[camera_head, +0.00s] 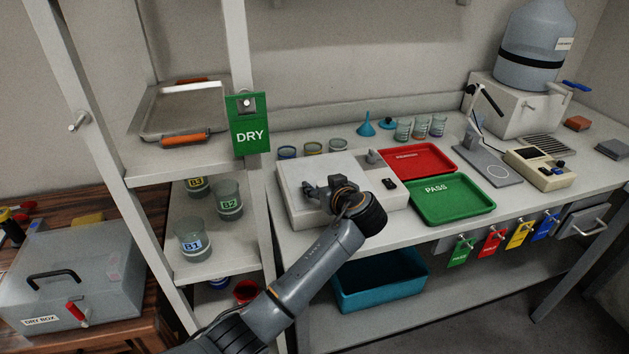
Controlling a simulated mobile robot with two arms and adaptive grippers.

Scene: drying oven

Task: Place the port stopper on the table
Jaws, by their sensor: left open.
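My left arm comes up from the bottom. My left gripper (333,188) is over the top of a low white box (300,172) on the table (487,222). Its fingers are apart and I see nothing between them, though the wrist hides part of the view. A small grey knob-like piece (374,157) sits at the box's back right corner, apart from the gripper; it may be the port stopper, but I cannot tell for sure. My right gripper is not in view.
A red tray (418,161) and a green PASS tray (450,200) lie right of the box. Several beakers (420,127) and a blue funnel (366,124) stand behind. The table's front edge is partly clear.

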